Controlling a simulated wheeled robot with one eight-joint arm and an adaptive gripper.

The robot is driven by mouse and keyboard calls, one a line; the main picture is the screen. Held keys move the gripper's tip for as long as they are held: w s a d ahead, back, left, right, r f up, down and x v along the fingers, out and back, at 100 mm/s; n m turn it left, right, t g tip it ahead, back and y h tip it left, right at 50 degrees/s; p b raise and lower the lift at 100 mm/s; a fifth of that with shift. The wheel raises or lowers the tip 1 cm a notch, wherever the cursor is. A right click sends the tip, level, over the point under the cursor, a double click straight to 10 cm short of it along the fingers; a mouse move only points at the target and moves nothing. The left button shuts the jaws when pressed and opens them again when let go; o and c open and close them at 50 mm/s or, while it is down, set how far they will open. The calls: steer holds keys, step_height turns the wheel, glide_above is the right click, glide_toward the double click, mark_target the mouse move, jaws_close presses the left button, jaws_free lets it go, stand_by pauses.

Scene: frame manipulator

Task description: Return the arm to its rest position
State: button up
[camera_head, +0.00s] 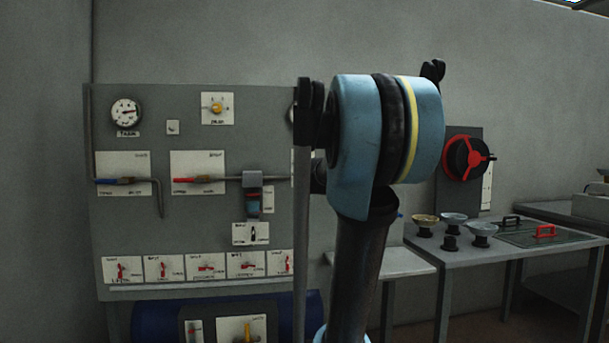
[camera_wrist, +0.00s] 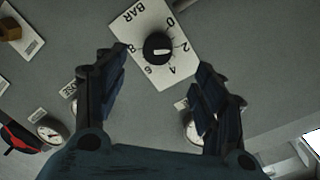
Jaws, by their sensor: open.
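My gripper (camera_wrist: 161,64) is open and empty in the wrist view, with one dark finger on each side. A black knob (camera_wrist: 157,47) on a white plate marked BAR with numbers shows beyond the gap between the fingertips. I cannot tell how far the knob is from the fingers; nothing is held. In the head view my raised blue and black arm (camera_head: 385,130) fills the middle and hides part of the grey panel (camera_head: 220,105). I cannot make out the finger opening in the head view.
The panel carries a gauge (camera_head: 126,112), a blue-handled valve (camera_head: 112,181), a red-handled valve (camera_head: 190,181) and several switches. At right are a red wheel (camera_head: 467,157) and a table (camera_head: 420,240) with bowls and a red handle (camera_head: 545,231). Open space shows above the panel.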

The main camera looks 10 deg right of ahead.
steer(key=shift+s, duration=0.35)
steer(key=s+a+f+n+g+y, duration=0.35)
steer(key=s+a+f, duration=0.25)
steer(key=s+f, duration=0.25)
steer(key=s+a+f+n+g+y, duration=0.2)
steer(key=s+a+f+n+g, duration=0.15)
steer(key=s+a+f, duration=0.5)
steer(key=s+d+f+n+g+h, duration=0.1)
steer(key=s+d+f+g+h, duration=0.1)
steer(key=s+f, duration=0.9)
steer(key=s+d+f+n+g+h, duration=0.2)
steer(key=s+d+f+g, duration=0.3)
steer(key=s+f, duration=0.7)
steer(key=shift+d+f+g, duration=0.3)
steer(key=shift+f+g, duration=0.1)
steer(key=shift+g, duration=0.2)
